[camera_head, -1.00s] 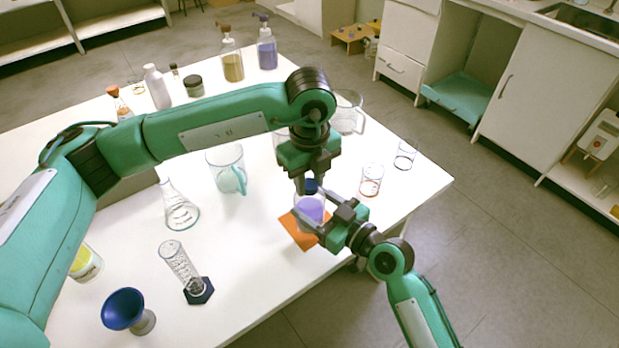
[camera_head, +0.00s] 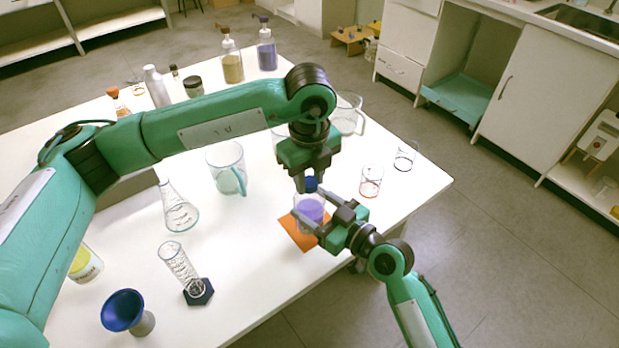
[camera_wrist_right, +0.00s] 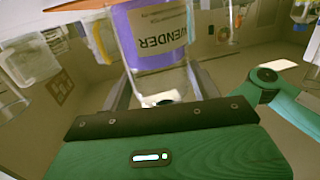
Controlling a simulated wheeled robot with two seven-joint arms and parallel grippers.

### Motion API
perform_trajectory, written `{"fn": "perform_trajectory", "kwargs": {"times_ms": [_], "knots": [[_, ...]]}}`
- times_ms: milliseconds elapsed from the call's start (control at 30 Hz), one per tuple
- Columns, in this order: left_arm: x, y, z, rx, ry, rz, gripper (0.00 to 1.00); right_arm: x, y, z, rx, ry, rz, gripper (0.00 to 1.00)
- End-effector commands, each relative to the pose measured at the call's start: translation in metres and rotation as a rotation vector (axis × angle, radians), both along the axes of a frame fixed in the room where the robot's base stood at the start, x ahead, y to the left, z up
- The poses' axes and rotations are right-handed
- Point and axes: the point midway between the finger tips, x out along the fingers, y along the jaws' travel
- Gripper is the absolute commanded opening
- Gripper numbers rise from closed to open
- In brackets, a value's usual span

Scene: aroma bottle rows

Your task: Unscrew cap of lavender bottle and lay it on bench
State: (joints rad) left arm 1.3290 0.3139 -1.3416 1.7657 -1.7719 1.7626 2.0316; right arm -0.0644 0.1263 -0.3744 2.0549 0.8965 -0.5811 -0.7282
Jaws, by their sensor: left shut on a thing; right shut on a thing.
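The lavender bottle (camera_head: 309,209), clear with a purple body, stands over an orange mat (camera_head: 288,228) near the bench's front right edge. Its label, reading "VENDER", appears upside down in the right wrist view (camera_wrist_right: 158,38). My right gripper (camera_head: 316,205) is shut on the bottle, its fingers along either side. The blue cap (camera_head: 311,185) is at the top of the bottle. My left gripper (camera_head: 310,180) points down from above and is shut on the cap. Whether the cap still touches the bottle neck is hard to tell.
The white bench (camera_head: 250,270) has free room at its front. A glass jug (camera_head: 226,168), a flask (camera_head: 178,212), a graduated cylinder (camera_head: 180,265) and a blue funnel (camera_head: 122,310) stand left of the bottle. Two small beakers (camera_head: 370,181) (camera_head: 405,156) stand to its right.

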Motion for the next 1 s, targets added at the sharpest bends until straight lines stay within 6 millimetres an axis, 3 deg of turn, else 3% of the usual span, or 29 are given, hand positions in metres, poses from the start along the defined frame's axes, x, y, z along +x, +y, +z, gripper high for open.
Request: {"fn": "perform_trajectory", "kwargs": {"times_ms": [733, 1000], "knots": [[0.0, 0.0, 0.015, -0.001, -0.001, 0.0, 0.02, 0.0, 0.0, 0.0, 0.0, 0.001, 0.001, 0.0], [0.0, 0.0, 0.043, 0.0, -0.003, 0.0, 0.02, 0.0, 0.0, 0.0, 0.0, 0.001, 0.001, 0.0]]}}
